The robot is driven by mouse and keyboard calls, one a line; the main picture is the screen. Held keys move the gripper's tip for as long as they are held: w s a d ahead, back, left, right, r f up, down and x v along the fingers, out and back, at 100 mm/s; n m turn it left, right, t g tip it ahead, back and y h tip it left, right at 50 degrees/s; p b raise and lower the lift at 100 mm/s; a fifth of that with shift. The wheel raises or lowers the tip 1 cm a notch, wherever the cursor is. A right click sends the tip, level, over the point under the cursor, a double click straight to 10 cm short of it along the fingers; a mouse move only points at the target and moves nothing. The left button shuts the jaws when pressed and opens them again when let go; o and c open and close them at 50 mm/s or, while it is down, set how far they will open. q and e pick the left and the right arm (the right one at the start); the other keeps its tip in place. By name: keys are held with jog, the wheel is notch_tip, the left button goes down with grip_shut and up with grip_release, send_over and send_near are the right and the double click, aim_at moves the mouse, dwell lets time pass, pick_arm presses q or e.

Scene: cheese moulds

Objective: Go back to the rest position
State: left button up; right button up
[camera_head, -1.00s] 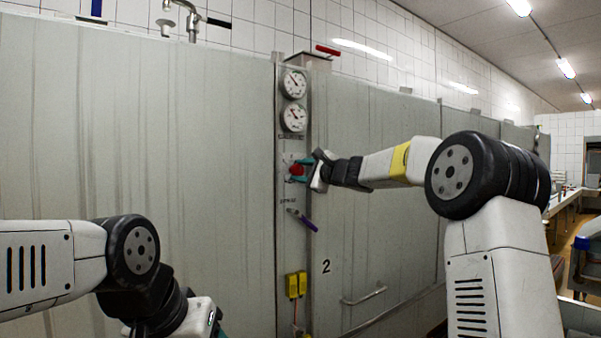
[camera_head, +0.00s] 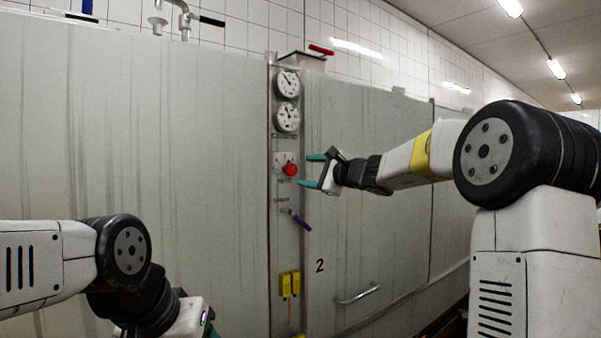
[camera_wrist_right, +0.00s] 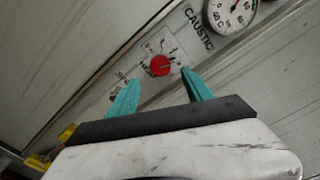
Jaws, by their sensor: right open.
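My right gripper (camera_head: 309,171) is open and empty, its teal fingers pointing left toward the control strip. A red knob (camera_head: 290,169) on a small plate sits just left of the fingertips, apart from them. In the right wrist view the red knob (camera_wrist_right: 160,66) lies beyond and between the two spread fingers (camera_wrist_right: 160,95), with nothing held. My left arm (camera_head: 125,255) is at the lower left; its gripper's fingers are almost wholly below the picture's edge.
The control strip carries two dials (camera_head: 287,100), a purple-handled lever (camera_head: 300,220) and yellow boxes (camera_head: 289,284). A metal handle (camera_head: 360,295) is on the panel marked 2. Large grey panels (camera_head: 130,130) fill the left. A red-handled valve (camera_head: 321,50) is above.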

jog(key=shift+s+d, duration=0.1)
jog(key=shift+s, duration=0.05)
jog(key=s+a+f+n+g+h, duration=0.1)
jog(key=s+f+n+g, duration=0.3)
jog(key=s, duration=0.6)
jog(key=s+a+f+n+g+h, duration=0.1)
jog(key=s+a+f+n+g, duration=0.1)
jog(key=s+f+n, duration=0.6)
jog(key=s+d+f+n+h, duration=0.1)
jog(key=s+d+f+h, duration=0.1)
jog(key=s+d+f, duration=0.2)
jog(key=s+d+f+n+g+h, duration=0.1)
jog(key=s+d+f, duration=0.3)
jog(key=s, duration=0.7)
jog(key=s+d+f+n+g+h, duration=0.1)
jog(key=s+d+f+n+h, duration=0.1)
jog(key=s, duration=0.5)
notch_tip(320, 180, down, 4)
jog(key=shift+s+d+r+n+h, duration=0.15)
jog(key=shift+s+d+n+h, duration=0.15)
jog(key=shift+d+h, duration=0.6)
jog(key=shift+d, duration=0.15)
dwell(2.6)
